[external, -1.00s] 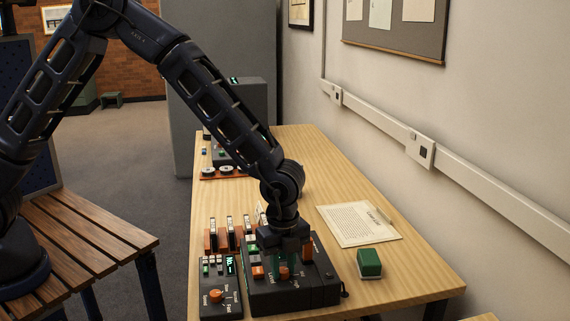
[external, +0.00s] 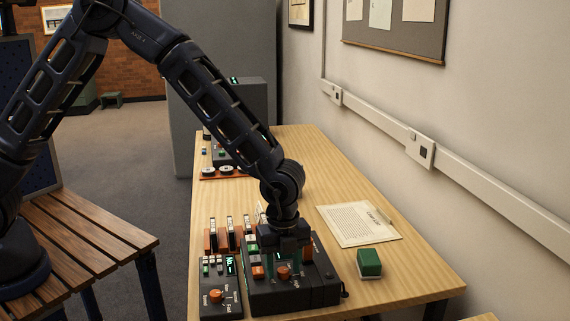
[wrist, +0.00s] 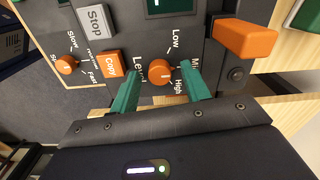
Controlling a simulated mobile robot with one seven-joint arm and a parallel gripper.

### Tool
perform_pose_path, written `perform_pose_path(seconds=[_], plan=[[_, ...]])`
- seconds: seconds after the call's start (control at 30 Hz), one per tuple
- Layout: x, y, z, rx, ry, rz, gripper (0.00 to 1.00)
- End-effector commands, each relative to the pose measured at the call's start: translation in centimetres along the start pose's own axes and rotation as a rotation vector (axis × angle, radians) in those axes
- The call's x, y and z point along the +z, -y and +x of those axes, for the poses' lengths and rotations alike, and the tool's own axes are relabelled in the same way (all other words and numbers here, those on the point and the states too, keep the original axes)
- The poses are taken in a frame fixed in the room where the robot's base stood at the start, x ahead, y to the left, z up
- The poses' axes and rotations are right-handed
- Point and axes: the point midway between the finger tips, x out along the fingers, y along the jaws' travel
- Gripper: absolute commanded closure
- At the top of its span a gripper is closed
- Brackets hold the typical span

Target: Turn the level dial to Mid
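The level dial (wrist: 160,70) is an orange knob on a dark machine (external: 262,297), with printed words Low, Mid and High to its right in the wrist view. Its light mark seems to lie on the lower right side, toward Mid or High; I cannot tell which. It also shows in the external view (external: 283,271). My gripper (wrist: 160,90) is open, with one green finger on each side of the dial in the picture and a gap to it. In the external view my gripper (external: 283,252) is above and behind the dial, which shows uncovered.
An orange lever (wrist: 245,40) stands right of the dial. An orange Copy button (wrist: 110,65) and grey Stop button (wrist: 94,20) are left. A smaller panel with a speed dial (external: 215,296) adjoins the machine.

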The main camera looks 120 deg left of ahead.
Motion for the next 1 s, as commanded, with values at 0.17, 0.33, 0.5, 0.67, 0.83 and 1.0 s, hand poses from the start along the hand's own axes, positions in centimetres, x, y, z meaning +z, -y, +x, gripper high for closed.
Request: perform_pose_path(seconds=[0.17,0.33,0.5,0.67,0.83,1.0], plan=[[0.0,0.0,0.0,0.001,0.000,0.000,0.53],[0.0,0.0,-0.3,0.000,0.000,-0.001,0.53],[0.0,0.0,-2.3,-0.002,0.000,0.000,0.53],[0.0,0.1,-5.3,-0.004,-0.001,-0.002,0.53],[0.0,0.0,-8.2,-0.001,0.000,-0.001,0.53],[0.0,0.0,-10.1,-0.001,0.000,-0.001,0.53]])
